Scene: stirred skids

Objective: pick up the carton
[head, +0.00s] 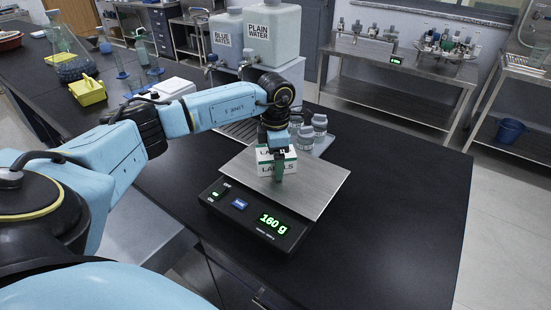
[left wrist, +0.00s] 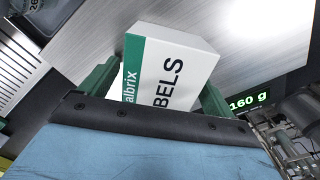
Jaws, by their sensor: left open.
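The carton (head: 266,165) is a white box with green trim and the word LABELS, standing on the steel pan of a scale (head: 318,190) in the head view. The scale's display (head: 272,224) reads 160 g. In the left wrist view the carton (left wrist: 172,70) sits between the two green fingers of my left gripper (left wrist: 160,85). In the head view my left gripper (head: 279,165) reaches down over the carton, one finger in front of it. The gripper is open around the carton; contact cannot be told. My right gripper is not in view.
Several small bottles (head: 319,125) stand on a tray just behind the scale. Two large jugs, blue and plain water (head: 271,35), stand further back. A yellow container (head: 88,91) and glassware are at the left. The black bench (head: 400,220) is clear right of the scale.

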